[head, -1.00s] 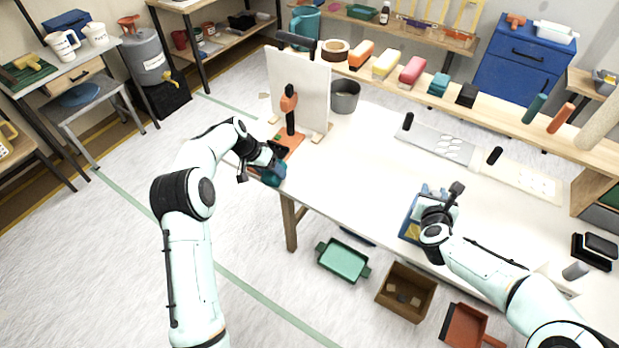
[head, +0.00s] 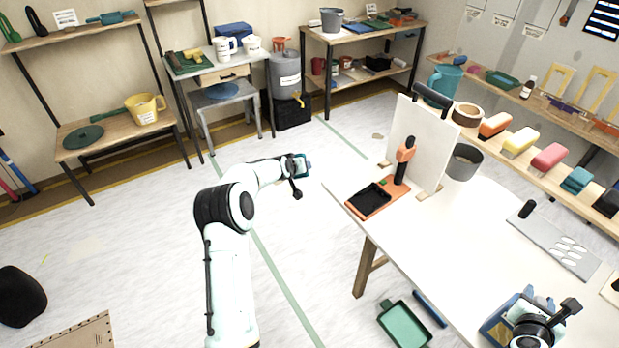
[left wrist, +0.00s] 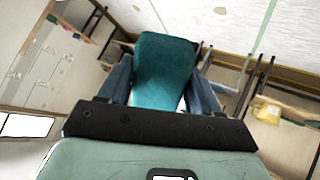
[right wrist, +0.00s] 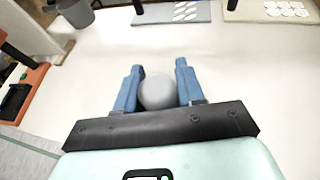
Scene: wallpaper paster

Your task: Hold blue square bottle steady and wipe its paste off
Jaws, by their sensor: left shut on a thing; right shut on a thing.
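My right gripper (head: 532,300) is low over the white table's near part, shut on a grey round thing (right wrist: 158,92) whose kind I cannot tell.
An orange stand (head: 375,199) with a black recess and a white upright board (head: 418,140) are at the table's left end. A grey pot (head: 463,162) is behind. A green tray (head: 403,325) is on the floor below the table. The floor at left is mostly clear.

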